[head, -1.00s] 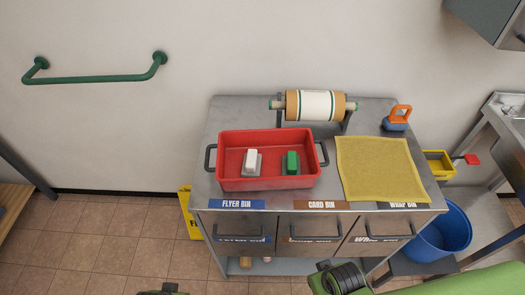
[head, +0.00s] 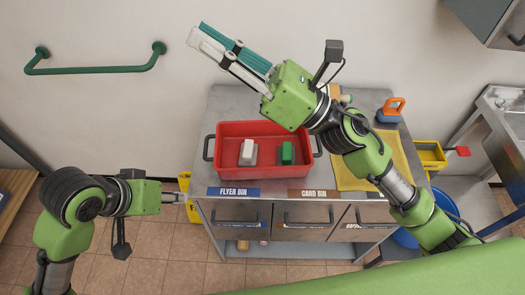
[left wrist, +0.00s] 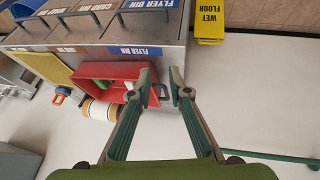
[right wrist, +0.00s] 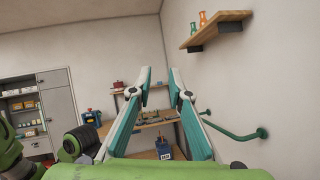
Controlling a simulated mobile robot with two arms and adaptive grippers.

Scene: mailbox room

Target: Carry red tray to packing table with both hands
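The red tray (head: 262,171) sits level on a grey metal counter (head: 205,178), with a dark handle at each end. It holds a white-and-grey block (head: 248,152) and a green-and-grey block (head: 287,154). My left gripper (head: 186,198) is left of the counter's front corner, apart from the tray. The left wrist view shows its fingers (left wrist: 163,86) open, with the tray (left wrist: 104,70) beyond them. My right gripper (head: 205,37) is raised above the counter's back left, in front of the wall. The right wrist view shows its fingers (right wrist: 160,82) open and empty. I cannot tell which surface is the packing table.
A yellow mat (head: 352,177) lies right of the tray, partly hidden by my right arm. An orange-handled tool (head: 390,108) stands behind it. A yellow wet-floor sign (left wrist: 209,22) stands beside the counter. The right wrist view shows a wooden bench (right wrist: 150,120) across the room.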

